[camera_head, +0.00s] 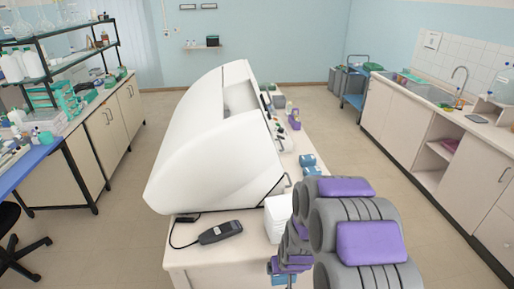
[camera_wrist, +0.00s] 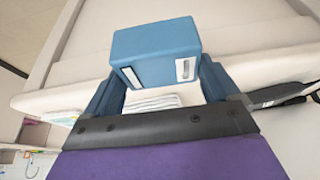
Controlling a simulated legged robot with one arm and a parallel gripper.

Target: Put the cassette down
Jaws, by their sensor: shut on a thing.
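The cassette (camera_wrist: 155,50) is a blue box with two pale label-like patches on its near face. It shows at the upper middle of the wrist view. My gripper (camera_wrist: 163,76) has its two blue fingers on either side of the cassette's near end and is shut on it. In the head view my gripper (camera_head: 284,270) is low, by the near end of the white bench, with some blue at its tip. My arm hides part of the bench there. Whether the cassette touches a surface, I cannot tell.
A large white machine (camera_head: 215,135) fills most of the bench (camera_head: 190,257). A dark handheld device (camera_head: 220,232) and a white box (camera_head: 278,218) stand at its near end. Small blue boxes (camera_head: 308,163) sit along the right edge. A pale striped object (camera_wrist: 152,101) shows between my fingers.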

